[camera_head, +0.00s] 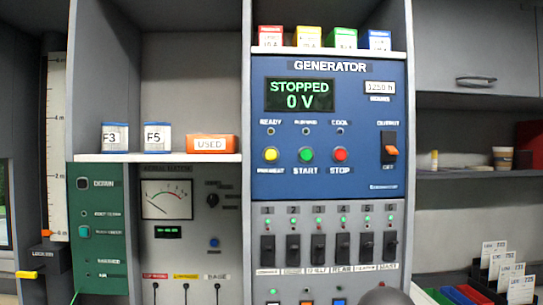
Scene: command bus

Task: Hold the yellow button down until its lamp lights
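The yellow button (271,154) is at the left of a row of three on the blue generator panel (350,180). The label under it seems to read PREHEAT. A small lamp (271,131) sits above it under the word READY and looks dark. The green START button (306,155) and the red STOP button (340,155) are to its right. The display (299,95) reads STOPPED, 0 V. Nothing touches the yellow button. My gripper's fingers do not show; a grey rounded shape at the bottom edge may be part of my arm.
An orange-tipped output switch (390,148) is right of the buttons. Below is a grey breaker panel (335,220) with several black switches. Small coloured boxes stand on the shelf (330,51) above. A meter panel (185,230) is on the left. The space before the buttons looks clear.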

